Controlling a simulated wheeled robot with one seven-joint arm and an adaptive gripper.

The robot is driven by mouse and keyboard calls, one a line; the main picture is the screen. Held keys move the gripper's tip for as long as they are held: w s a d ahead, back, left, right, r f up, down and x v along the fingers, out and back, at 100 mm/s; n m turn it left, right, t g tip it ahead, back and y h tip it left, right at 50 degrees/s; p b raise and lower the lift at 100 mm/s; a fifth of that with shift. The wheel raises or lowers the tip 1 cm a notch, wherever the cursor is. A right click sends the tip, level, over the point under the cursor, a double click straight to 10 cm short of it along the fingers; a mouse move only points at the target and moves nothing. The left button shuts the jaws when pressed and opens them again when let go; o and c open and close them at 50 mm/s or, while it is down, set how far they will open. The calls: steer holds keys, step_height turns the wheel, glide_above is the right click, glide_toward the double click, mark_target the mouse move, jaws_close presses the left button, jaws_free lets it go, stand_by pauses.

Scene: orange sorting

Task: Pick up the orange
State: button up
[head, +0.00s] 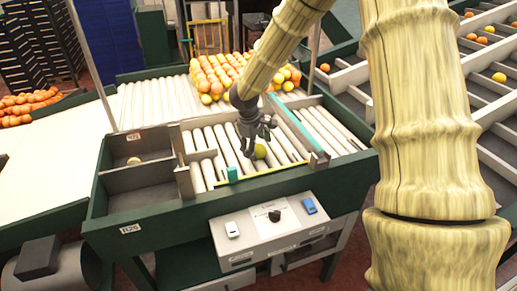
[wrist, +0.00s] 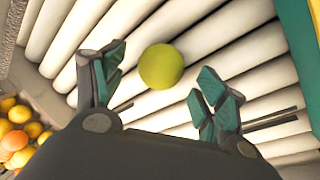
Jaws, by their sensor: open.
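A single yellow-green fruit (head: 260,151) lies on the white rollers near the front yellow edge in the head view. In the wrist view the round yellow-green fruit (wrist: 161,66) lies on the rollers, ahead of and between the fingertips. My gripper (head: 257,136) hangs over the rollers just above the fruit in the head view. In the wrist view my gripper (wrist: 155,85) has its two teal-padded fingers spread wide, with nothing between them. The fruit shows no contact with either finger.
A pile of oranges (head: 215,75) sits on the rollers behind. A pale round fruit (head: 134,161) lies in the left compartment. Dividers and a teal strip (head: 290,126) border the roller lane. A control box (head: 268,231) is mounted in front.

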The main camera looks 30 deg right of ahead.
steer(key=shift+p+x, duration=0.35)
steer(key=shift+x, duration=0.75)
steer(key=shift+f, duration=0.15)
steer(key=c, duration=1.1)
